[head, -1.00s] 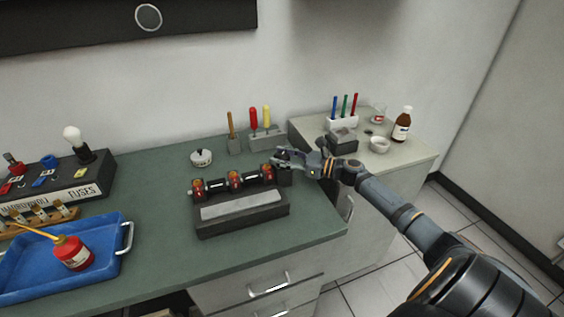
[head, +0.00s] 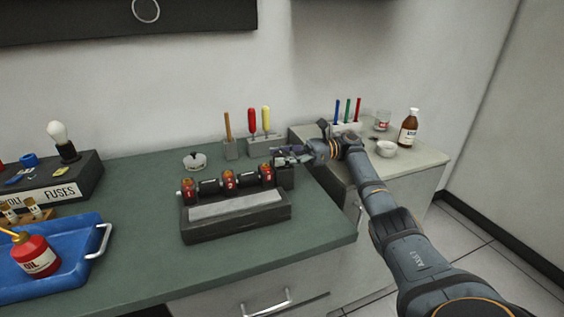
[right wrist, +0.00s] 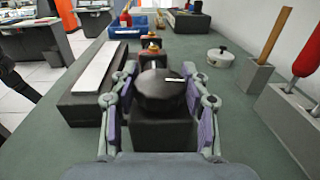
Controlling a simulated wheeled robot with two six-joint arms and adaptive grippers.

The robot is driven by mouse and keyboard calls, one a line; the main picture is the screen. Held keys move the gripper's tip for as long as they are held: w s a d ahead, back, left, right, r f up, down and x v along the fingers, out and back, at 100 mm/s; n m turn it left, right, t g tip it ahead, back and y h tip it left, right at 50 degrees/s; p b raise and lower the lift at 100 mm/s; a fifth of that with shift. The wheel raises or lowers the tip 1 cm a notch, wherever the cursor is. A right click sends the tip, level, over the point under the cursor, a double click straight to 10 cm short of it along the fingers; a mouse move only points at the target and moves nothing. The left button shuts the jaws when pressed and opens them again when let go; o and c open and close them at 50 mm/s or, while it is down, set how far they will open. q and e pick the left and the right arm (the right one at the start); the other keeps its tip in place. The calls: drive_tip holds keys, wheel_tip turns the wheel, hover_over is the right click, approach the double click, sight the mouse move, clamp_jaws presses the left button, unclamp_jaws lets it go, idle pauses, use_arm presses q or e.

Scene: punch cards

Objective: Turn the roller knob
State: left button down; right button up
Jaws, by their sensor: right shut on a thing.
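The roller device (head: 235,222) is a dark box with a pale strip and a row of black and amber-red rollers (head: 229,181), on the green bench. At its right end is a dark block (head: 286,178). In the right wrist view the round black knob (right wrist: 162,94), with a short white mark, sits on top of this block. My right gripper (head: 283,155) is shut on the knob, with one finger on each side in the right wrist view (right wrist: 160,76). In the head view the gripper hides the knob. My left gripper is not in view.
Tool holders (head: 264,146) with upright handles stand behind the device, near a small round white-lidded pot (head: 194,161). A blue tray (head: 85,262) with a red oil can (head: 37,257) is at left. A brown bottle (head: 409,128) stands on the side counter.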

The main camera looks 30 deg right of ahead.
sight(282, 154)
drive_tip(key=shift+r, duration=0.2)
drive_tip(key=o, duration=0.8)
drive_tip(key=shift+c, duration=0.2)
drive_tip(key=o, duration=0.4)
drive_tip(key=shift+f, duration=0.1)
wheel_tip(282, 154, up, 10)
